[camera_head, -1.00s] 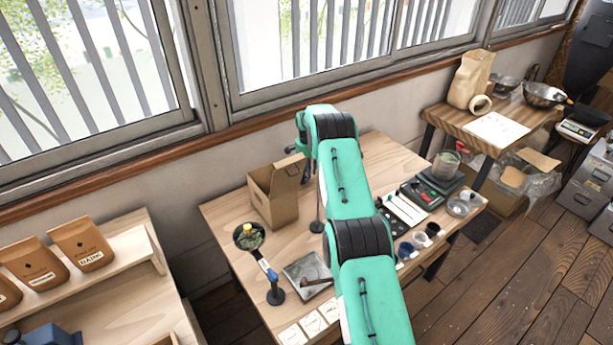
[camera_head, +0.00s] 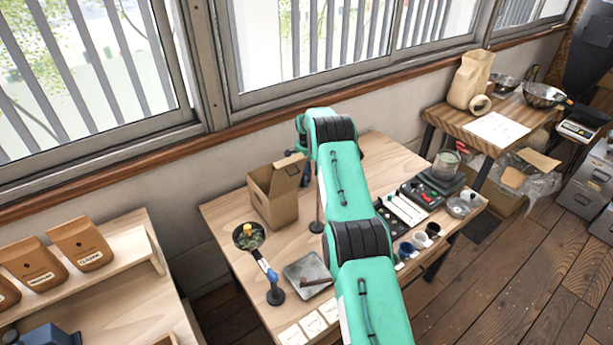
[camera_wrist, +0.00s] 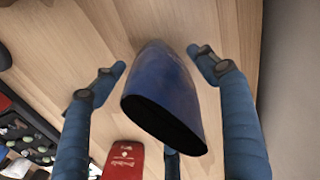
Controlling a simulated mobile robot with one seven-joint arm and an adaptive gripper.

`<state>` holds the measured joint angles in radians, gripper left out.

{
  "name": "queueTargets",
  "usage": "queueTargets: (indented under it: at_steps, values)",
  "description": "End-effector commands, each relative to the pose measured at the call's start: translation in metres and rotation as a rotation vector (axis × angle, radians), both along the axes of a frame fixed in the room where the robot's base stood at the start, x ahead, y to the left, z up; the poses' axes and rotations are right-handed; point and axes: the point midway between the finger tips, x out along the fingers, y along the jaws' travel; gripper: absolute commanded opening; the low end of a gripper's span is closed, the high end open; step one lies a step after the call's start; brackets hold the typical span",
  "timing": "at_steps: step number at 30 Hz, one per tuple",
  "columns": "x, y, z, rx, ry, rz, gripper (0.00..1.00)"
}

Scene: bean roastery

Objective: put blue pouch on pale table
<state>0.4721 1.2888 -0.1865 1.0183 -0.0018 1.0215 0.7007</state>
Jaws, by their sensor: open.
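The blue pouch (camera_wrist: 165,95) is in the middle of the wrist view, with its dark end facing the camera. My gripper (camera_wrist: 156,64) is open, with blue fingers on the left and right of the pouch and gaps showing on both sides. Part of a further finger shows below the pouch. Pale wood lies behind it; I cannot tell whether the pouch touches it. In the head view my arm hides most of the gripper area, and I cannot make out the pouch for sure. The pale wooden table (camera_head: 225,212) stands under my arm.
A red pouch (camera_wrist: 123,160) lies near the gripper in the wrist view. An open cardboard box (camera_head: 272,192) stands left of my arm. A pan (camera_head: 249,236), a metal tray (camera_head: 305,272) and several cups and scales crowd the table. A shelf with brown bags (camera_head: 80,243) is at left.

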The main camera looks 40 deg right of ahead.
Motion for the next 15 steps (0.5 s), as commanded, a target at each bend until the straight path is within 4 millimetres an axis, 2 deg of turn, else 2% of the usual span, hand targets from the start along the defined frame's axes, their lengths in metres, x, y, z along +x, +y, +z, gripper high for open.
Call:
queueTargets:
  at_steps: [8, 15]
  values:
    - [0.001, 0.000, 0.012, -0.001, -0.001, 0.000, 0.73]
    - [0.001, 0.000, 0.043, -0.001, -0.001, 0.000, 0.73]
